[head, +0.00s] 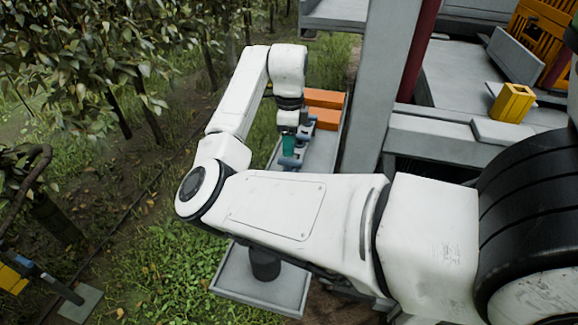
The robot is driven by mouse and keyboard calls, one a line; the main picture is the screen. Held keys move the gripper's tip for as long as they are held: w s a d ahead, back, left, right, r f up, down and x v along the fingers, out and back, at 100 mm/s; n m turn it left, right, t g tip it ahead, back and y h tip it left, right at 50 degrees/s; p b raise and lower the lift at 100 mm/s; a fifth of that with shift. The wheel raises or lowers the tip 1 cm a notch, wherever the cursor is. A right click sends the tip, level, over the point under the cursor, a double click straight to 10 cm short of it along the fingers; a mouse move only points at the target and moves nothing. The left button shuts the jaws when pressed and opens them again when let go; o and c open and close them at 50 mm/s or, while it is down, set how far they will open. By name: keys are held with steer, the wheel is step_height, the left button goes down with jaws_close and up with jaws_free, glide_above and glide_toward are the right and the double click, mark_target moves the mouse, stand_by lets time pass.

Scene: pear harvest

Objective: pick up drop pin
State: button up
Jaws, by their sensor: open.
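My gripper (289,146) reaches down from my white arm over a narrow grey shelf (322,160). Its fingers are small and partly blurred in this view. Small blue-grey parts lie on the shelf. One such part (289,163) shows just below the gripper, and another (308,124) shows just to its right. One of them may be the drop pin; I cannot tell which. I cannot tell whether the fingers touch either part. My forearm hides the near end of the shelf.
Two orange blocks (322,98) sit at the shelf's far end. A grey post (380,85) stands right of the shelf. A grey tray (235,278) with a dark cylinder (265,264) lies below my arm. Trees and grass fill the left.

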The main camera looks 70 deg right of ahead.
mark_target(290, 160)
steer(key=shift+s+a+f+p, duration=0.1)
steer(key=shift+f+p, duration=0.2)
steer(key=shift+f, duration=1.35)
steer(key=shift+s+a+f+p, duration=0.1)
steer(key=shift+f+p, duration=0.2)
steer(key=shift+f, duration=1.3)
jaws_close()
